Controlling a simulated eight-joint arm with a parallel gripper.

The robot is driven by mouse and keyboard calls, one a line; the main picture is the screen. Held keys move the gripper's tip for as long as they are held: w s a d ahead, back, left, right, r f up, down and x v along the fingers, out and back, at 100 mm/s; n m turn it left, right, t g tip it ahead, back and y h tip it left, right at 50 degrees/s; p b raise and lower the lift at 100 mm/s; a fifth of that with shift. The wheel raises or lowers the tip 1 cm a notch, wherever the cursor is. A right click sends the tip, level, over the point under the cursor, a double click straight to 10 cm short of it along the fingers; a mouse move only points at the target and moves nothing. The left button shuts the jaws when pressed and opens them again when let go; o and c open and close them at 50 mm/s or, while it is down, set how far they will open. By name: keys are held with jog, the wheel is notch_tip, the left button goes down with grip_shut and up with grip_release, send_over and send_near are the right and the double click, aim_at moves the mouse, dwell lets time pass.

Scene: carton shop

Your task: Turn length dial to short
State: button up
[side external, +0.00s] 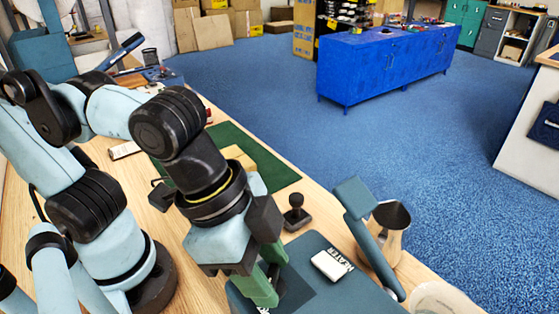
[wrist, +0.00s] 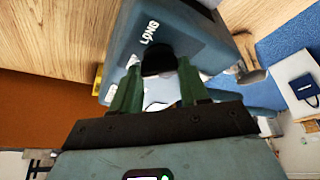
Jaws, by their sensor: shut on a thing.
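The length dial is a dark knob (wrist: 158,61) on the teal machine, seen in the wrist view between my fingertips. White LONG lettering shows on the panel above it, and another small white label shows lower left, too small to read. My gripper (wrist: 157,72) has green fingers and is shut on the dial. In the side view, my gripper (side external: 268,271) points down at the near left part of the teal machine (side external: 312,246). There the fingers and wrist hide the dial, and I cannot tell its exact pointer direction.
A white block switch (side external: 331,265) sits beside HEATER lettering. A teal lever (side external: 372,238) rises by the machine's right side, before a metal pitcher (side external: 391,226). A black knobbed tool (side external: 296,213) and a green mat (side external: 263,167) lie behind on the wooden bench.

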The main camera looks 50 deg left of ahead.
jog(key=shift+n, duration=0.6)
jog(key=o, duration=1.1)
jog(key=shift+c, duration=0.2)
jog(key=shift+y, duration=0.3)
jog(key=v, duration=1.2)
jog(key=shift+s, duration=0.15)
